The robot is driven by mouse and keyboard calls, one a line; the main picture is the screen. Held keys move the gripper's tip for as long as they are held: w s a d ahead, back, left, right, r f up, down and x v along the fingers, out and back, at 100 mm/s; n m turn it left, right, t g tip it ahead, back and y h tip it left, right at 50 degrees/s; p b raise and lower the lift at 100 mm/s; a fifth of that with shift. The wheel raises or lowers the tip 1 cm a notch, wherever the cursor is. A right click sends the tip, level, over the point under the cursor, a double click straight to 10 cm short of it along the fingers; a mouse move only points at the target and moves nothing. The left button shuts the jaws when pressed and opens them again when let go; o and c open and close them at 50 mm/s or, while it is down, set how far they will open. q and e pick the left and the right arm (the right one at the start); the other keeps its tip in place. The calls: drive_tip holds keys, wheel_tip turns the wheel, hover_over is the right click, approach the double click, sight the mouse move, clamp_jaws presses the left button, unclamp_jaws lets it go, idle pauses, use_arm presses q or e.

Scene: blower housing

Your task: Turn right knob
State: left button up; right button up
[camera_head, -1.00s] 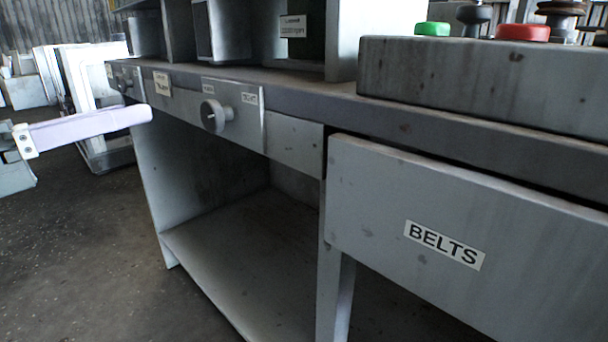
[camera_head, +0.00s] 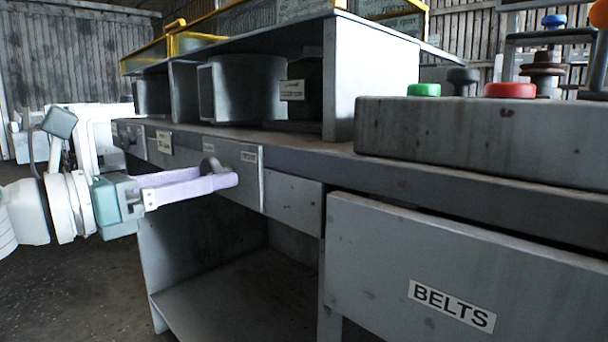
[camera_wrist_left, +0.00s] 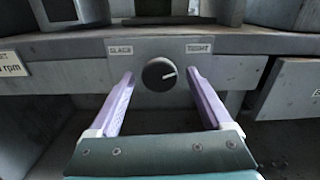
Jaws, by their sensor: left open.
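The right knob (camera_wrist_left: 159,74) is dark and round, on a grey panel between the labels SLACK and TIGHT in the left wrist view. Its white mark points right and slightly up. My left gripper (camera_wrist_left: 160,78) is open, with one pale lilac finger on each side of the knob and visible gaps between. Whether the fingertips reach past the knob's face, I cannot tell. In the head view, the left gripper (camera_head: 225,172) comes in from the left in front of the panel. The knob (camera_head: 209,163) is partly hidden behind the fingers there. My right gripper is out of view.
A drawer labelled BELTS (camera_head: 452,303) juts out at the right. A grey box (camera_head: 480,140) with green and red buttons stands on the bench top. Shelving (camera_head: 372,85) rises behind the panel. The space under the bench is open.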

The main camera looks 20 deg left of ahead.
use_arm(q)
clamp_jaws()
idle(0.7)
